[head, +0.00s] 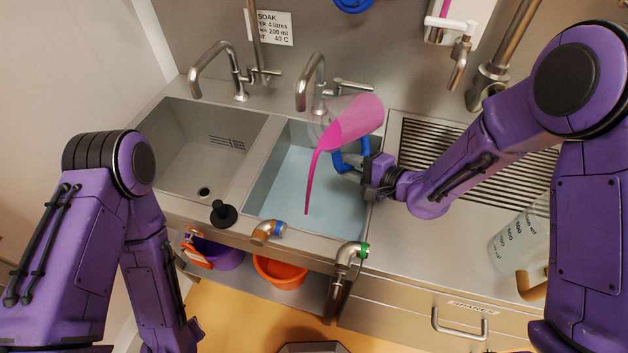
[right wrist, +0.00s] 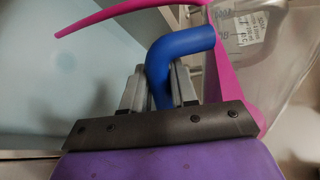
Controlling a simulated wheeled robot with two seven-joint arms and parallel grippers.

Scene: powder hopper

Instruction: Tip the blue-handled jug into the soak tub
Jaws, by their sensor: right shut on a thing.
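The clear jug (head: 372,106) holds pink liquid and is tilted over the soak tub (head: 258,198), the right-hand basin with pale blue water. A pink stream (head: 310,180) runs from its lip down towards the water. My right gripper (head: 368,172) is shut on the jug's blue handle (head: 340,163). In the right wrist view, the fingers (right wrist: 160,88) sit on either side of the blue handle (right wrist: 182,52), with the clear jug wall (right wrist: 285,75) to the right and the pink stream (right wrist: 110,18) at upper left. My left arm is at the left, its gripper out of sight.
An empty basin (head: 185,130) lies left of the tub. Two taps (head: 315,78) stand behind. A tan-handled jug (head: 512,243) stands on the right counter beside the slatted drainer (head: 440,140).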

